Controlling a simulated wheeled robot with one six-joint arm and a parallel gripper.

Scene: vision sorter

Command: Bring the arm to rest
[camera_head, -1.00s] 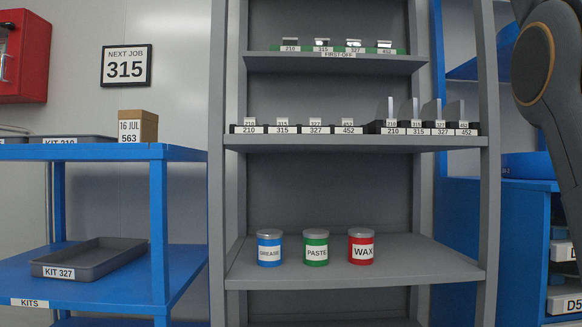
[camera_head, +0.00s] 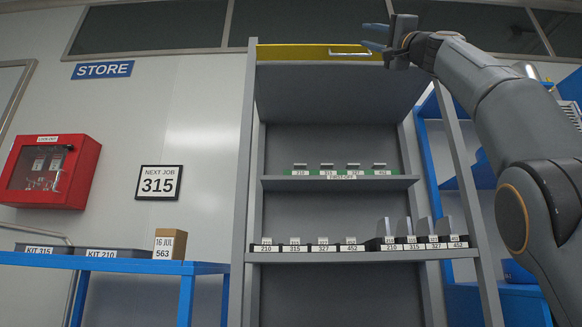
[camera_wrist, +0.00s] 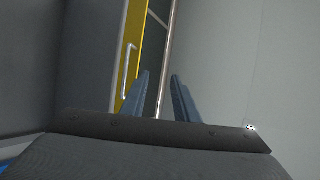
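My arm is raised on the right of the head view, with its gripper (camera_head: 374,38) at the top, in front of the upper shelf's yellow drawer front. In the wrist view my gripper (camera_wrist: 160,88) shows two blue-grey fingers standing apart with nothing between them. The gripper is open and empty. The yellow drawer front (camera_head: 320,52) with a pale bar handle lies behind the fingers; it also shows left of them in the wrist view (camera_wrist: 133,50). I cannot tell the exact distance between fingers and drawer.
The grey shelf unit (camera_head: 330,183) holds labelled small parts on two shelves. A blue table (camera_head: 110,263) at left bears kit trays and a brown box (camera_head: 170,244). A red cabinet (camera_head: 50,170) and a "NEXT JOB 315" sign (camera_head: 158,182) hang on the wall.

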